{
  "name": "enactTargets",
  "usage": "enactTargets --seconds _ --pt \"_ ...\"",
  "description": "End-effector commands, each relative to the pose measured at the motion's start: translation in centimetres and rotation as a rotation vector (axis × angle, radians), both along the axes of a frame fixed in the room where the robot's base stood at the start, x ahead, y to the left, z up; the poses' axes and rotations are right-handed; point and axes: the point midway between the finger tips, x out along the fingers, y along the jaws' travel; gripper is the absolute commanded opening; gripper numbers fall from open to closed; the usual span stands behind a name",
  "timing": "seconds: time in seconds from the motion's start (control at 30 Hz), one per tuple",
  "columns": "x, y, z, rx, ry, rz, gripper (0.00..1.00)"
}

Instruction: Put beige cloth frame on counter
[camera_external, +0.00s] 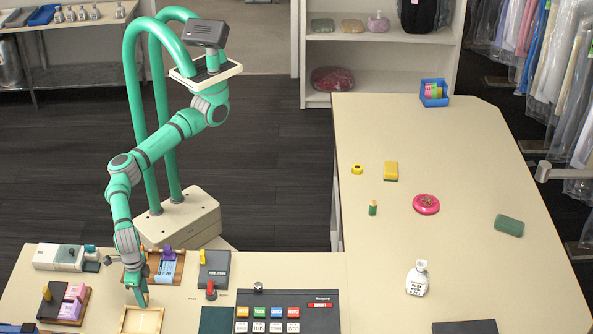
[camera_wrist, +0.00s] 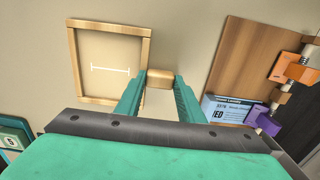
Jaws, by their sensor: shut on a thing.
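The beige cloth frame (camera_external: 142,320) is a square wooden frame with beige cloth inside, at the bottom edge of the outside view above the counter (camera_external: 285,262). In the wrist view the frame (camera_wrist: 110,62) shows a white line mark on its cloth and a small wooden tab at its right side. My gripper (camera_external: 141,293) points down at the frame's far edge. In the wrist view my gripper (camera_wrist: 160,82) is shut on that tab, one finger on each side. I cannot tell whether the frame touches the counter.
A wooden rack with blue and purple pieces (camera_external: 165,266) stands close behind my gripper. A grey device with a red knob (camera_external: 213,272) and a button panel (camera_external: 287,312) lie to the right.

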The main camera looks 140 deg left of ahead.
Motion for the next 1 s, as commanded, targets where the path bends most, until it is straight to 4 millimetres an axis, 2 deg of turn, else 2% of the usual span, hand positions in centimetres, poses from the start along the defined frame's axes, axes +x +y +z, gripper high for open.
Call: enactTargets --seconds 0.37,0.4,0.47,0.83,1.0 --pt "0.0 0.0 -0.4 0.0 -0.001 0.0 0.1" --pt "0.0 0.0 -0.4 0.0 0.0 0.0 0.42" --pt "0.0 0.0 -0.3 -0.001 -0.001 0.0 0.53" --pt "0.0 0.0 0.0 -0.001 -0.001 -0.001 0.53" --pt "0.1 0.0 2.1 -0.001 -0.002 0.0 0.53"
